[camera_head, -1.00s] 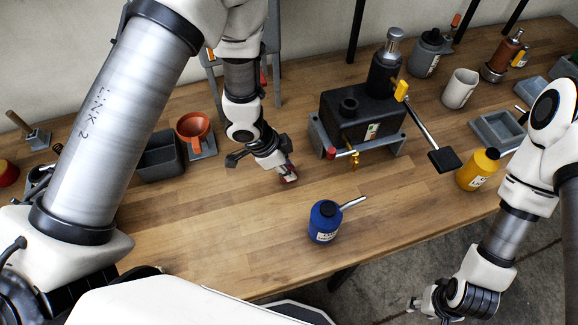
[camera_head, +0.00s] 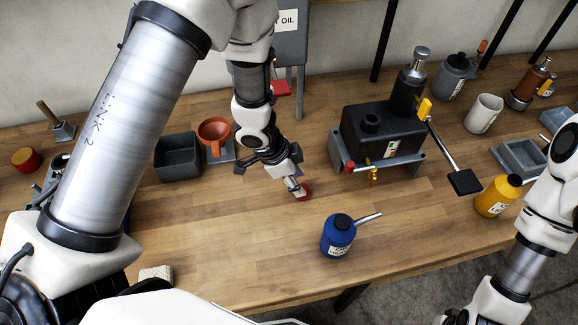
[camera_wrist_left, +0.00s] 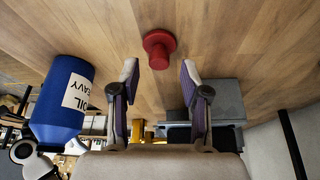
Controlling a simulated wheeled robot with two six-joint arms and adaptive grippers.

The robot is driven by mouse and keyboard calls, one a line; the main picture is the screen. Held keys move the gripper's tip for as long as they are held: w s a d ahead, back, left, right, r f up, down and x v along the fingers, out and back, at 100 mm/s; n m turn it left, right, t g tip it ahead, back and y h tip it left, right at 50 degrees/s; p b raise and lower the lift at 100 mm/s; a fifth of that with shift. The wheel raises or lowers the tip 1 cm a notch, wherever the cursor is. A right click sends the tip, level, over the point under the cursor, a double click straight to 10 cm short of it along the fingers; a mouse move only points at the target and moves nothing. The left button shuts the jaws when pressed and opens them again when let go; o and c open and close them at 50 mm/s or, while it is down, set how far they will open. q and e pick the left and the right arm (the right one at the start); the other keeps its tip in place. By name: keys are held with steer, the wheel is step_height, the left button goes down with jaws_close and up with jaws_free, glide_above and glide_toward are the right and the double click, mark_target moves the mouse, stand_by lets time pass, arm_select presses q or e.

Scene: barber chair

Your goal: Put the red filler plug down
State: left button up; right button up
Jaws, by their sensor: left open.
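The red filler plug (camera_head: 304,191) rests on the wooden table, left of and behind the blue oil can (camera_head: 338,237). In the left wrist view the plug (camera_wrist_left: 159,49) lies just beyond the fingertips, centred between them and clear of both. My left gripper (camera_head: 297,184) points down beside the plug; in the wrist view its two fingers (camera_wrist_left: 160,72) stand apart with nothing between them. The black pump unit (camera_head: 383,130) stands to the right of the plug, with an open-looking top port. My right arm comes in at the right, its gripper out of frame.
A grey bin (camera_head: 178,157) and an orange funnel (camera_head: 214,133) are left of my left gripper. The black-ended lever (camera_head: 464,181) sticks out forward from the pump. A yellow bottle (camera_head: 497,197) stands at right. The front-left table is mostly clear.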

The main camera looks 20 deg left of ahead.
arm_select(q)
steer(key=p+v, duration=0.2)
steer(key=v, duration=0.7)
steer(key=shift+s, duration=0.1)
steer(key=shift+s, duration=0.1)
